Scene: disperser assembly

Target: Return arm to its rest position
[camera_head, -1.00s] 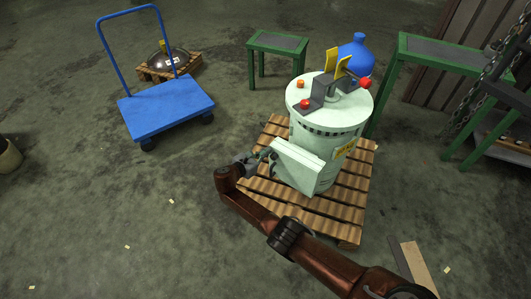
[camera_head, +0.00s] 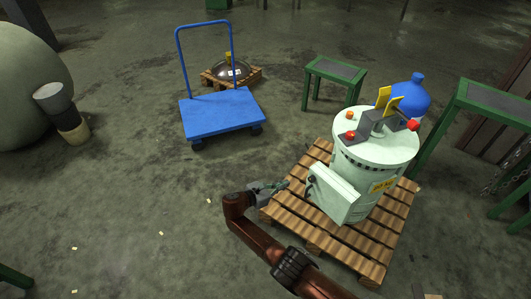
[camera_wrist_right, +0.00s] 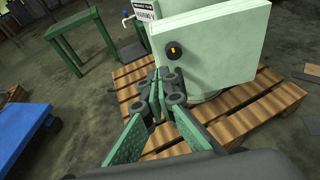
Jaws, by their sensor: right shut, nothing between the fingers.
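My right gripper (camera_head: 277,187) is shut and empty, just left of the pale green box (camera_head: 333,193) on the front of the disperser (camera_head: 372,150). A small gap shows between fingertips and box. In the right wrist view the green-padded gripper (camera_wrist_right: 160,92) has its fingertips together, in front of and below the box's flat panel (camera_wrist_right: 225,40), which has a dark and yellow knob (camera_wrist_right: 173,50). My right arm comes in from the bottom and bends at the elbow. My left gripper is not in view.
The disperser stands on a wooden pallet (camera_head: 300,226). A blue trolley (camera_head: 222,112) is to the left, with a domed lid (camera_head: 232,70) on a small pallet behind. Green tables (camera_head: 334,73) and a blue bottle (camera_head: 411,95) stand behind.

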